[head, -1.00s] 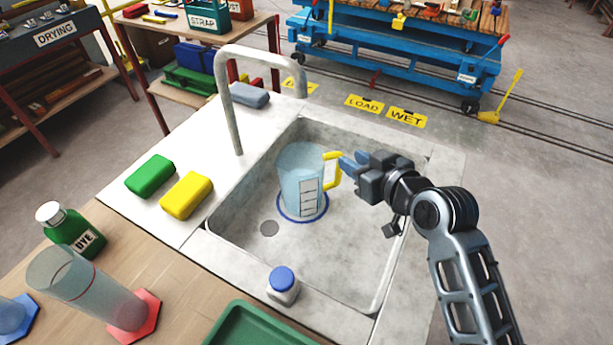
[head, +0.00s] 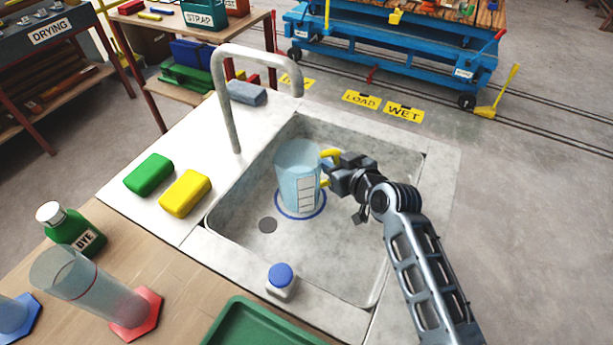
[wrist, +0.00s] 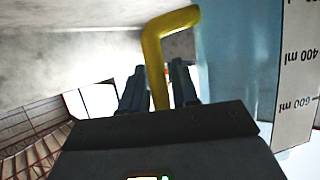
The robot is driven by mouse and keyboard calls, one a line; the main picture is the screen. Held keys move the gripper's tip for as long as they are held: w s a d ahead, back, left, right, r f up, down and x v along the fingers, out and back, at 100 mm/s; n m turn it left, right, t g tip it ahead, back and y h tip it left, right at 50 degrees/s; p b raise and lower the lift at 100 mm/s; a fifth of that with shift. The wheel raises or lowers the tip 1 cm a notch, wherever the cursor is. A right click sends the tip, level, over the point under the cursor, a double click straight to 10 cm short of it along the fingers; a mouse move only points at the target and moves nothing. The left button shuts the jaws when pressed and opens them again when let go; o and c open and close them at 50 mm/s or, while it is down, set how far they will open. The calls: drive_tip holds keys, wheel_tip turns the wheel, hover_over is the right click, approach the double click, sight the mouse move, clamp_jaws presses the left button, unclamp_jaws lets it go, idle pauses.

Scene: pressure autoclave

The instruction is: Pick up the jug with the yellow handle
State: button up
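The jug (head: 297,175) is clear blue with a white measuring scale and a yellow handle (head: 329,154). It stands upright in the sink (head: 345,255), on a blue ring marked on the sink floor. My gripper (head: 333,164) is at the handle, on the jug's right side. In the wrist view the yellow handle (wrist: 156,62) passes between my two fingers (wrist: 158,88), which stand apart on either side of it with visible gaps. The jug's wall and scale (wrist: 295,80) fill the right of that view. Part of the handle is hidden behind my gripper in the head view.
A grey tap (head: 228,100) arches over the sink's back left. Green (head: 148,174) and yellow (head: 185,193) sponges lie on the left counter. A green tray (head: 262,325) is at the front.

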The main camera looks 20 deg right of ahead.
drive_tip(key=shift+c, duration=0.3)
clamp_jaws()
idle(0.3)
